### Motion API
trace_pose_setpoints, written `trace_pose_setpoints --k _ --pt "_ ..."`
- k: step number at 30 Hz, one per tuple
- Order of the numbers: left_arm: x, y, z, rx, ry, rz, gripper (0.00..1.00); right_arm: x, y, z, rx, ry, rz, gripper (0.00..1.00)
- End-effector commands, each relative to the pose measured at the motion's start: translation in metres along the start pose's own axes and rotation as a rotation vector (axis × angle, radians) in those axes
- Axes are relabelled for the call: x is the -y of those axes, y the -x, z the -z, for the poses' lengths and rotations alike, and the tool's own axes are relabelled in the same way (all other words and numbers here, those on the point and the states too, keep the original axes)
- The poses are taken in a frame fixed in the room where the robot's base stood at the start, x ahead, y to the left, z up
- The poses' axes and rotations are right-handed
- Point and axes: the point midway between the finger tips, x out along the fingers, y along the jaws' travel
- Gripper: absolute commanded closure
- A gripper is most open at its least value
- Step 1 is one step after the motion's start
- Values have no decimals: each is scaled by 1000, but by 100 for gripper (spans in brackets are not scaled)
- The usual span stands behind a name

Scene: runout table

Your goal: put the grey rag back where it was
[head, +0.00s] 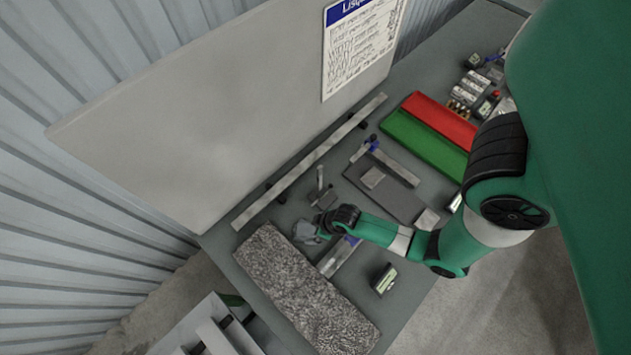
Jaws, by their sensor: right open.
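The grey rag (305,231) lies crumpled on the grey table, just behind the far corner of a speckled grey slab. My right gripper (322,232) reaches in from the right, with its fingertips at the right side of the rag. It is open. The fingertips are small and dark here, and I cannot tell whether they touch the rag. My left gripper is not in view.
The speckled slab (300,292) fills the table's near left part. A metal rail (310,160) runs along the upright board (220,110). A small boxed device (384,279) stands near the front edge. Red (440,118) and green (425,144) strips lie further back.

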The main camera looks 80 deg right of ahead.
Motion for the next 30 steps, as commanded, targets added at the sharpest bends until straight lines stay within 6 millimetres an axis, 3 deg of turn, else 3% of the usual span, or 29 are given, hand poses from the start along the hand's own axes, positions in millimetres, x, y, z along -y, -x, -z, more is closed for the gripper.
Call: trace_pose_setpoints --k 1,6,22,23,26,29,30 --pt "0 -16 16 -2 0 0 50 0 24 4 1 -1 0 0" --pt "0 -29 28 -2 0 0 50 0 47 2 1 -1 0 0" --pt "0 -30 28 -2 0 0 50 0 50 7 -10 1 -1 0" --pt "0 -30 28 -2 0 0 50 0 50 14 -24 4 -1 0" --pt "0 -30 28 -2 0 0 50 0 58 65 -121 24 -3 0" --pt "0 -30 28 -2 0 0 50 7 84 156 -302 54 0 0" --pt "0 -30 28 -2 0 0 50 13 102 199 -392 68 5 0"
